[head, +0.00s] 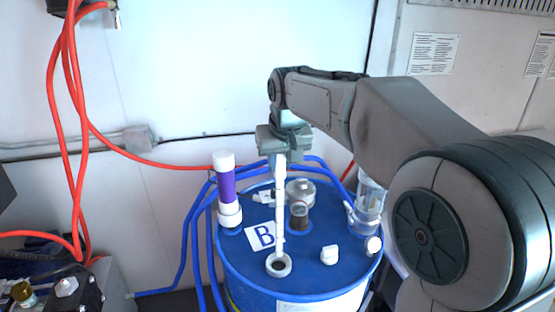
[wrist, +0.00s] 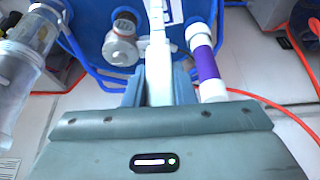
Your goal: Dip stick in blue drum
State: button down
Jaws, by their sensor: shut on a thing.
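The blue drum (head: 300,262) stands in the middle of the head view, with a white card marked B (head: 261,236) on its lid. My gripper (head: 281,153) is above the drum, shut on the upper end of a long white stick (head: 280,200). The stick hangs nearly upright. Its lower end is at or in the white-rimmed opening (head: 278,265) near the lid's front edge; I cannot tell how deep it reaches. In the wrist view the stick (wrist: 158,60) runs away between the blue-grey fingers (wrist: 158,88), and its far end is out of frame.
A white and purple cylinder (head: 226,185) stands on the lid's left. A clear cylinder (head: 369,200) stands at the right. Metal and glass fittings (head: 299,205) and a white cap (head: 329,254) are on the lid. Blue hoses (head: 183,240) and red hoses (head: 66,120) run left of the drum.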

jog(key=b, duration=0.3)
send_over(279, 236)
jog(key=shift+w+f, duration=0.15)
jog(key=shift+f, duration=0.95)
jog(key=shift+w+f, duration=0.1)
jog(key=shift+f, duration=1)
jog(key=shift+f+b, duration=7.75)
jog(key=shift+f, duration=2.2)
